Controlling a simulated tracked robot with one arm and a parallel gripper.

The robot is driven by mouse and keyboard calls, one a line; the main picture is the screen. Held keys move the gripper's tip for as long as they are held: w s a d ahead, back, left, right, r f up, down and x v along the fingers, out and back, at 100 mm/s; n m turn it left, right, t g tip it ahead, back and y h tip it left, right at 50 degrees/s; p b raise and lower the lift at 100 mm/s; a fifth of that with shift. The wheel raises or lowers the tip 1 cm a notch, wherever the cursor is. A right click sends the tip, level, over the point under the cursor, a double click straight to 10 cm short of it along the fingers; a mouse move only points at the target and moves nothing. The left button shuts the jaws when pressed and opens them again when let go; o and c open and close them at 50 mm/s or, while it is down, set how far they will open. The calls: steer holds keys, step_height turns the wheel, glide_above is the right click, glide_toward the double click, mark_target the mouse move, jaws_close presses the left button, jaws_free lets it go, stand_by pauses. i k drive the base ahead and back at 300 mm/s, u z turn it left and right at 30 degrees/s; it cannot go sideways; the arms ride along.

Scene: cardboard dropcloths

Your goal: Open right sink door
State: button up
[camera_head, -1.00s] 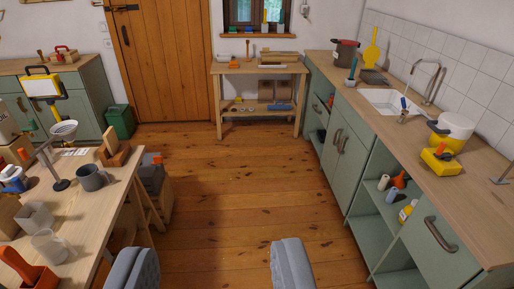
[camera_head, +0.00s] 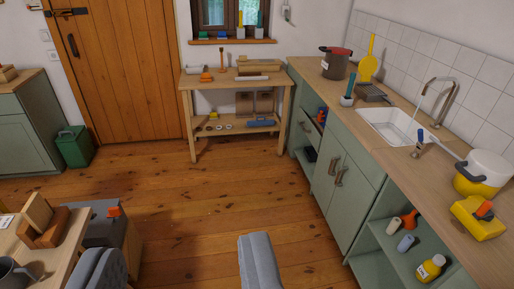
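The sink cabinet is green and stands under the white sink (camera_head: 392,126) on the right. It has two doors side by side with brown handles close together at their meeting edges. The right sink door (camera_head: 353,205) is the nearer one and looks shut; its handle (camera_head: 339,178) is in plain view. The left sink door (camera_head: 322,182) is beyond it and also looks shut. My gripper (camera_head: 180,252) shows as two grey fingers at the bottom, wide apart. It is open, with only floor visible between them, and is to the left of the doors, apart from them.
Wooden floor (camera_head: 210,205) is clear before the cabinet. A worktable (camera_head: 72,237) with a mug and blocks is close at lower left. Open shelves (camera_head: 378,240) with bottles are right of the door. A wooden bench (camera_head: 187,95) stands at the back.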

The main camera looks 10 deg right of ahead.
mark_target(354, 196)
steer(key=u, duration=0.05)
steer(key=i, duration=2.8)
steer(key=z, duration=0.75)
